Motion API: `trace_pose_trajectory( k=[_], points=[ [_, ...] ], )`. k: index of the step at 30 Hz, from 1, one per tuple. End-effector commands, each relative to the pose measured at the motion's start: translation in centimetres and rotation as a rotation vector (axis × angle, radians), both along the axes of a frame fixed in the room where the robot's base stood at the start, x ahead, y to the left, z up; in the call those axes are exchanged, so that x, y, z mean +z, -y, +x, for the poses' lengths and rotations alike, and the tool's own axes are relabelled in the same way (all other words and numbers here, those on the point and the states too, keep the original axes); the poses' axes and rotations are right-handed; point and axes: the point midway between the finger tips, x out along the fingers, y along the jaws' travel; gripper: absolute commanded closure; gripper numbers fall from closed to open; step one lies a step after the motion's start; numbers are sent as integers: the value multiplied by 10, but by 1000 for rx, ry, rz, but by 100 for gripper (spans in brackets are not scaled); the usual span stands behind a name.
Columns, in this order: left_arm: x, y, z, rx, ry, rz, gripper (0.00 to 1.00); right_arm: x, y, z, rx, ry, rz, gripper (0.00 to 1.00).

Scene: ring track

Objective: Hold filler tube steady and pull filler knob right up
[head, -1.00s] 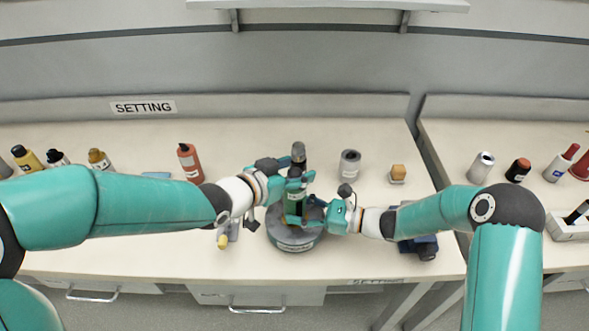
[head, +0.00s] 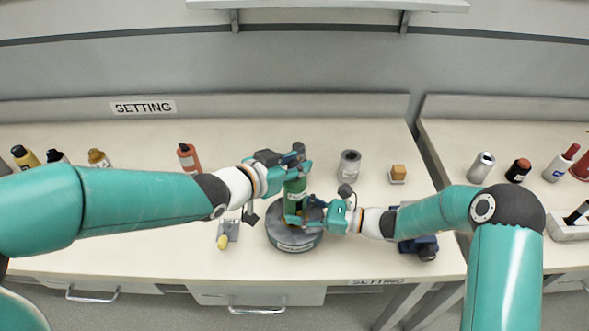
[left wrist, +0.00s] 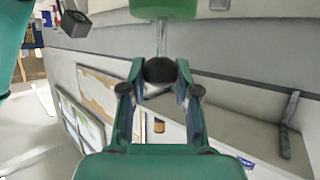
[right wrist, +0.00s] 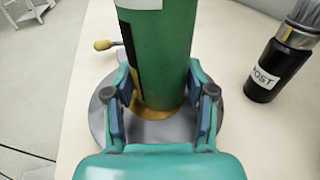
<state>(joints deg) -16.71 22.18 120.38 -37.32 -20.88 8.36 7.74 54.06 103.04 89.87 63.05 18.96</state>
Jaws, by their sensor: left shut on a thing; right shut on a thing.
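The green filler tube (head: 296,196) stands upright on a round grey base (head: 291,243) in the head view. It also shows in the right wrist view (right wrist: 165,60), where my right gripper (right wrist: 160,110) is shut around its lower part. In the head view my right gripper (head: 318,213) comes in from the right. My left gripper (head: 291,172) is over the top of the tube. In the left wrist view the dark round filler knob (left wrist: 160,71) is between its fingers, with a thin rod between knob and tube (left wrist: 163,9). My left gripper hides the knob in the head view.
A yellow-knobbed part (head: 224,239) lies left of the base. A red bottle (head: 188,160) stands farther left.

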Motion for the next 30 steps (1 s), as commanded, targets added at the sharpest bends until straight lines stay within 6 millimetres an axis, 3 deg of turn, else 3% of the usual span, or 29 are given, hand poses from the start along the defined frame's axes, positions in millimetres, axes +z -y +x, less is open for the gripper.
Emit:
trace_pose_trajectory(
  k=[1, 4, 13, 14, 18, 30],
  points=[
    [13, 1, 0, -2, 10, -4, 100, -1, 0, 0, 0, -1, -3, 64],
    [26, 0, 0, 2, 9, -2, 100, -1, 0, 0, 0, -1, -3, 64],
    [30, 0, 0, 6, 8, -4, 100, -2, 0, 0, -2, -3, -6, 64],
    [31, 0, 0, 6, 8, -4, 68, -2, 0, 0, -2, -3, -6, 64],
    [30, -1, 0, 5, 8, -3, 44, -2, 0, 0, -2, -3, -5, 64],
    [29, -3, -2, 5, 5, 0, 42, -2, 0, 0, 0, -3, -3, 65]
  ],
)
